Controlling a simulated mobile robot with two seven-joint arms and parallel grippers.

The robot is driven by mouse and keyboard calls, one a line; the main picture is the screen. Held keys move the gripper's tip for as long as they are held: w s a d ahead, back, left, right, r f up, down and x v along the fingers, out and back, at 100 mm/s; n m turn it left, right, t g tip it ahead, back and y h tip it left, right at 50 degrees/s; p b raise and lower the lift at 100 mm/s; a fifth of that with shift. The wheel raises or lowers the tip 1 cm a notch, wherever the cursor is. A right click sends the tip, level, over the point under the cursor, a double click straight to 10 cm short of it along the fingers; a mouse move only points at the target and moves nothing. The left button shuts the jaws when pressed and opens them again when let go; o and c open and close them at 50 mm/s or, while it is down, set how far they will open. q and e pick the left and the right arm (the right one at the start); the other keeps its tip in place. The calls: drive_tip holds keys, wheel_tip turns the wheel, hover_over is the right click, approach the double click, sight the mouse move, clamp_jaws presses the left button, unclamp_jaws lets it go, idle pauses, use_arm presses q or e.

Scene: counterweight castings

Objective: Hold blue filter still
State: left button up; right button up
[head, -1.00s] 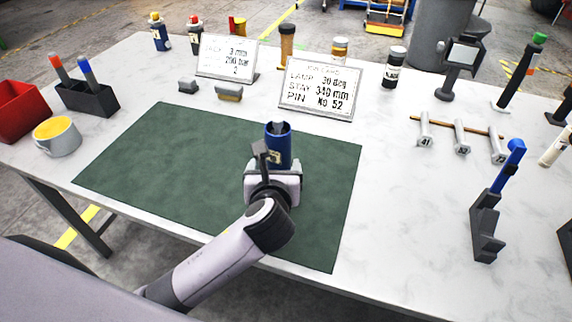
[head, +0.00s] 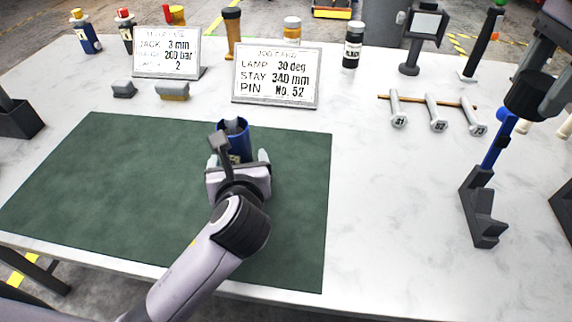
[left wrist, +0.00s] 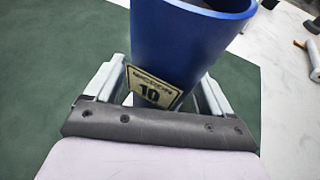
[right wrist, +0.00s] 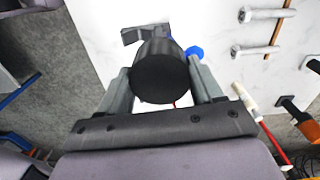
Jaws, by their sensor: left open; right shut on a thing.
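The blue filter (head: 237,146) stands upright on the green mat (head: 110,190), open at the top, with a pale label reading 10. My left gripper (head: 238,160) has its fingers on either side of it, open, as the left wrist view (left wrist: 158,90) also shows. The filter's lower part (left wrist: 190,38) is partly hidden by the gripper. My right gripper (head: 535,86) is at the upper right, shut on a black cylinder (right wrist: 160,75).
Two cards (head: 276,77) (head: 167,53) stand behind the mat, with two small blocks (head: 123,90) (head: 173,91) in front. Bottles (head: 352,45) line the back. Metal pins (head: 436,115) lie on a wooden rod at right. The mat's left side is clear.

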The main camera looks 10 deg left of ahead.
use_arm(q)
drive_tip(key=shift+c, duration=0.3)
drive_tip(key=shift+r, duration=0.15)
drive_tip(key=c, duration=1.4)
drive_tip(key=shift+o, duration=0.2)
